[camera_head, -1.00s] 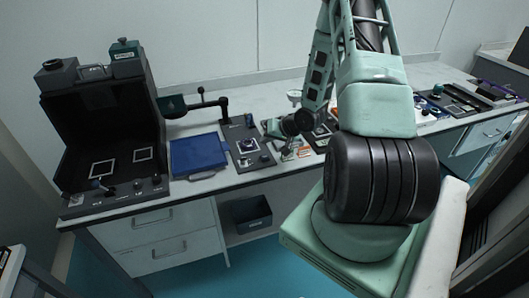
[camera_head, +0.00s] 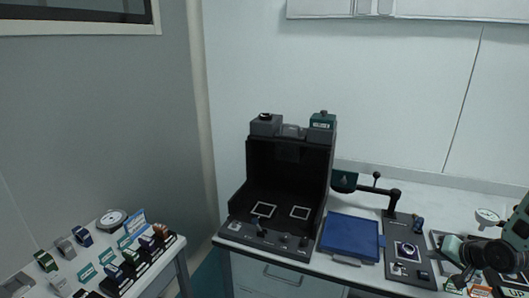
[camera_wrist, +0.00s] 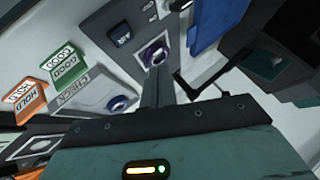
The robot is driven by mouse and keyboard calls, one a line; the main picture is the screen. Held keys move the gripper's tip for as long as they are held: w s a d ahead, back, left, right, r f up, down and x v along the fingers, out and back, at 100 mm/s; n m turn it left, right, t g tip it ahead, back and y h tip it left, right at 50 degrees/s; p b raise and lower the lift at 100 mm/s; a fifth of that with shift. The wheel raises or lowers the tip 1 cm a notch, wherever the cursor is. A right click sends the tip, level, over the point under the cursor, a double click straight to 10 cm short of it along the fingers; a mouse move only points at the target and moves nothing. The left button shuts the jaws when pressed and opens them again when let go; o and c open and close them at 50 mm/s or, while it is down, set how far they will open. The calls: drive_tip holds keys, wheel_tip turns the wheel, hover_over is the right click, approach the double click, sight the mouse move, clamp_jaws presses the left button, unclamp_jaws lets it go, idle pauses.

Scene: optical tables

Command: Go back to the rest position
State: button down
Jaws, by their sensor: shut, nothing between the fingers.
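My gripper shows in the wrist view as closed dark fingers (camera_wrist: 158,88) reaching out from the mint-green gripper body, with nothing held. In that picture the fingertips overlap the lower edge of a dark plate with a round purple-rimmed lens (camera_wrist: 153,54). I cannot tell the height between them. In the head view my arm's end is at the right edge, over the right part of the bench, and the fingers are hard to make out there. The same dark plate (camera_head: 397,270) lies left of it.
A black open-fronted box (camera_head: 290,165) stands on the bench, with a blue mat (camera_head: 351,236) and a dark jointed arm stand (camera_head: 392,198) to its right. Orange HOLD (camera_wrist: 28,96) and green GOOD (camera_wrist: 64,64) labels lie near my gripper. A side table with several small items is at left.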

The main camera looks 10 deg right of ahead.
drive_tip(key=w+a+r+n+g, duration=0.2)
drive_tip(key=a+r+n, duration=0.3)
drive_tip(key=a, duration=0.7)
drive_tip(key=w+a+r+n+g, duration=0.1)
drive_tip(key=a+r+n+g, duration=0.1)
drive_tip(key=a+r, duration=0.8)
drive_tip(key=s+a+r+n+g, duration=0.1)
drive_tip(key=s+a+n, duration=0.1)
drive_tip(key=s+a, duration=0.45)
drive_tip(key=s+a+r+n+g, duration=0.2)
drive_tip(key=s+a+n, duration=0.1)
drive_tip(key=a, duration=0.6)
drive_tip(key=s+a+r+n+g, duration=0.1)
drive_tip(key=s+a+r+n, duration=0.1)
drive_tip(key=s, duration=0.5)
drive_tip(key=s+a+r+n+g, duration=0.1)
drive_tip(key=s+a, duration=0.3)
drive_tip(key=s, duration=0.4)
drive_tip(key=shift+s+a+r+n, duration=0.15)
drive_tip(key=shift+a+r+n, duration=0.1)
drive_tip(key=shift+r+n, duration=0.15)
